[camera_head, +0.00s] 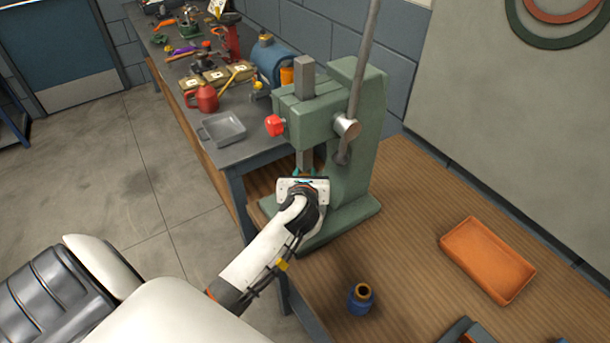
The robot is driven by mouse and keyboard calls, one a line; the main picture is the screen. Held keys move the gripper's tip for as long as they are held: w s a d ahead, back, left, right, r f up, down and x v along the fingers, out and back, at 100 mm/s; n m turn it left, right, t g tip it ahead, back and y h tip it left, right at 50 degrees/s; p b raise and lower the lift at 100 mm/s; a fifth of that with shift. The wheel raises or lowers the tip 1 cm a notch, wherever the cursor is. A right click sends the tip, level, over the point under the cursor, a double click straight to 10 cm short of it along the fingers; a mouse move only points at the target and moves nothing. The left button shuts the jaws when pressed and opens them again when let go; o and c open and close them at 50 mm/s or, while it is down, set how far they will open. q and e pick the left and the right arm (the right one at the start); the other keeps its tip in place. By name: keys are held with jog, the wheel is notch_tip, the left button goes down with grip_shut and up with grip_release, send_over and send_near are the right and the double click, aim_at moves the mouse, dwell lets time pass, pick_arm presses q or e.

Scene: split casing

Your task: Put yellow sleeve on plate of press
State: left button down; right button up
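The green arbor press (362,140) stands on the wooden bench, with a square grey ram (304,78), a long lever and a red knob. My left arm reaches in from the left. Its gripper (308,174) is in front of the press, below the ram and over the base. The gripper's body hides the plate area and most of its own fingers, so I cannot see whether it holds anything. No yellow sleeve can be made out. My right gripper is not in view.
A small blue cylindrical part with a brownish top (361,297) stands on the bench. An orange tray (487,259) lies at the right. A dark grey object (466,330) is cut off at the bottom edge. A cluttered side bench (245,148) stands behind. The bench between press and tray is clear.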

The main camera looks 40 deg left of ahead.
pick_arm(q)
jog(key=shift+w+a+r, duration=0.1)
jog(key=shift+w+a, duration=0.25)
jog(key=shift+w, duration=0.25)
jog(key=shift+f+p, duration=0.4)
jog(key=shift+f, duration=1.4)
jog(key=c, duration=1.5)
grip_release()
jog(key=shift+s+f, duration=0.1)
jog(key=shift+f, duration=0.1)
jog(key=o, duration=0.4)
jog(key=shift+c, duration=0.2)
jog(key=shift+o, duration=0.2)
jog(key=shift+d, duration=0.1)
